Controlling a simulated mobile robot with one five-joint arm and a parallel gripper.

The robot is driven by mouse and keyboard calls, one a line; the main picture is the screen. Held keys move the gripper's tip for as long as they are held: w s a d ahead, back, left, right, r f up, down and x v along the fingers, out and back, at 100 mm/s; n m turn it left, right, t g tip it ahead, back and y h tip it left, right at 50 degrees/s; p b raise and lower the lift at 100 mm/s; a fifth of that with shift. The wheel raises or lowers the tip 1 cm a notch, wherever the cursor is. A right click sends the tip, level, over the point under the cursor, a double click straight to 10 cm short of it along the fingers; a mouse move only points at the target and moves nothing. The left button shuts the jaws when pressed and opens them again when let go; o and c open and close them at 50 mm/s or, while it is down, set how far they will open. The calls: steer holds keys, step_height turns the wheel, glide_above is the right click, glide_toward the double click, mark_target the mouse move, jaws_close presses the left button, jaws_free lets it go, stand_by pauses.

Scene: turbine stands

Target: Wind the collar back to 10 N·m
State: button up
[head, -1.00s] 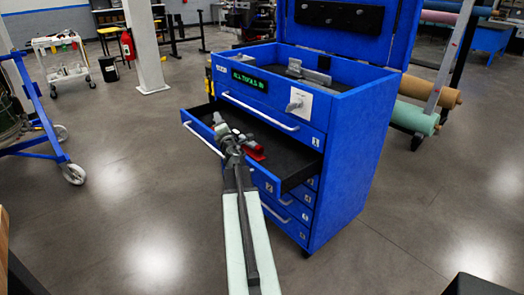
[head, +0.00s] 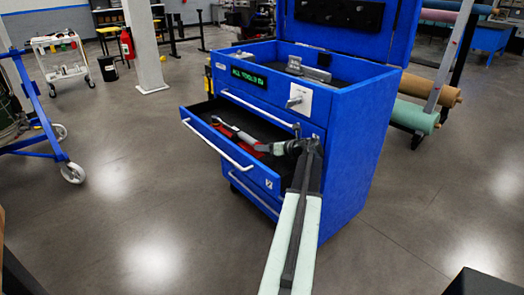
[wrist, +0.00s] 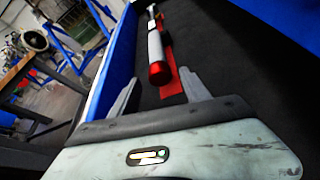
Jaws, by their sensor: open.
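A torque wrench (wrist: 155,45) lies in the open drawer of the blue cabinet, with a silver body and a red end toward me. It lies over a red holder or strip (wrist: 172,75). In the head view the wrench (head: 238,133) shows left of my gripper. My gripper (wrist: 159,80) is open, its two grey fingers on either side of the wrench's red end and a little short of it. In the head view my gripper (head: 262,147) reaches left over the drawer from the right. The collar's scale is too small to read.
The drawer (head: 218,143) is pulled out, its blue side wall (wrist: 115,60) close to my left finger. The dark drawer floor (wrist: 250,80) is clear to the right. A lit green sign (head: 249,77) and a white plate with a knob (head: 298,99) are above.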

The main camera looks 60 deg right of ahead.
steer(key=x, duration=0.2)
steer(key=shift+w+f, duration=0.1)
steer(key=shift+w, duration=0.15)
jaws_close()
steer(key=shift+d+m+b, duration=0.2)
steer(key=shift+m+b, duration=0.2)
steer(key=shift+m, duration=0.1)
steer(key=shift+y, duration=0.3)
jaws_free()
steer(key=shift+s, duration=0.1)
steer(key=shift+a, duration=0.1)
steer(key=p+v, duration=0.3)
steer(key=v, duration=0.4)
steer(key=shift+s, duration=0.4)
